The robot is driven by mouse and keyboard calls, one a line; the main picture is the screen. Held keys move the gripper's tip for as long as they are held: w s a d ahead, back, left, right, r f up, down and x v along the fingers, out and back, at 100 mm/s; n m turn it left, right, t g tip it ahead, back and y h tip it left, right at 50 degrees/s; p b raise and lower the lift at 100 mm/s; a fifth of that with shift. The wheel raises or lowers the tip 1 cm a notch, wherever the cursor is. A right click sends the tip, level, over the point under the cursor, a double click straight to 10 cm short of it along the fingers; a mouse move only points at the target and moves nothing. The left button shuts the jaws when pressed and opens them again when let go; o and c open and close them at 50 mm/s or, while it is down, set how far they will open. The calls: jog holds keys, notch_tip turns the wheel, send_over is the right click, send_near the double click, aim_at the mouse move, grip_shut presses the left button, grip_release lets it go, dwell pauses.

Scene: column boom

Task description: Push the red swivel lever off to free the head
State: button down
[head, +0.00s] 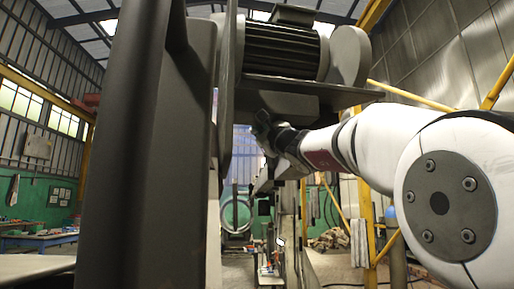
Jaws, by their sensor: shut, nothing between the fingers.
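I cannot make out the red swivel lever in the head view; it may be hidden behind the dark machine parts or my arm. A ribbed dark motor (283,52) with a rounded grey end housing sits high in the middle, on a dark plate and bracket (300,92). I cannot tell which part is the head to be freed. My white arm reaches in from the right. My gripper (264,128) is small, dark and shut, with nothing visible in it. It is just below the bracket, close to the grey upright plate; I cannot tell if it touches either.
A tall dark column (135,150) fills the left-centre. Yellow posts and rails (368,215) stand at the right, near a grey cylinder (397,260). A workbench (38,240) stands far left. Below my gripper are thin upright machine parts (290,225).

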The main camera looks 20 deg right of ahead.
jog(key=shift+a+r+m+b, duration=0.25)
jog(key=shift+r+m+b, duration=0.05)
jog(key=shift+r, duration=0.65)
dwell(0.3)
jog(key=v, duration=1.2)
dwell(0.5)
